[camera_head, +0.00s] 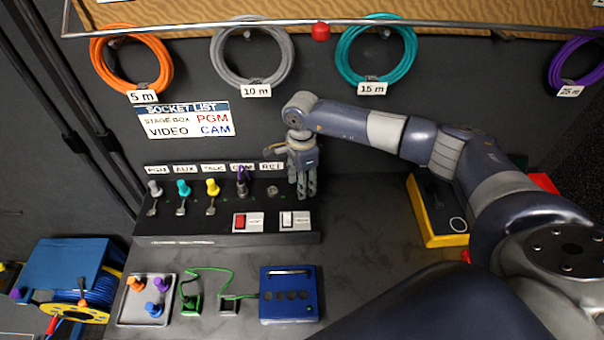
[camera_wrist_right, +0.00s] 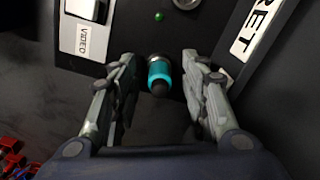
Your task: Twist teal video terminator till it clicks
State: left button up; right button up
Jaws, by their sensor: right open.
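The teal video terminator (camera_wrist_right: 160,72) shows in the right wrist view as a short cylinder with a teal band and dark ends. It sits between the two fingers of my right gripper (camera_wrist_right: 158,62), which is open, with a gap on each side. In the head view my right gripper (camera_head: 306,192) points down at the right end of the socket panel (camera_head: 225,222), just right of the RET label (camera_head: 272,167). I cannot make out the terminator there; the gripper seems to hide it. My left gripper is out of view.
Grey, teal and yellow plugs and a dark one with a purple cable stand along the panel. A blue box (camera_head: 289,294) and a plug plate (camera_head: 147,312) are in front. Cable coils hang behind.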

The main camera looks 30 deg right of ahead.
jog(key=c, duration=0.3)
grip_shut()
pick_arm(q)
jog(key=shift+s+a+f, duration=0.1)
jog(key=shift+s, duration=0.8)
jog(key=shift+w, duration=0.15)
pick_arm(e)
jog(key=shift+m, duration=0.5)
jog(key=m, duration=0.2)
jog(key=shift+m, duration=0.3)
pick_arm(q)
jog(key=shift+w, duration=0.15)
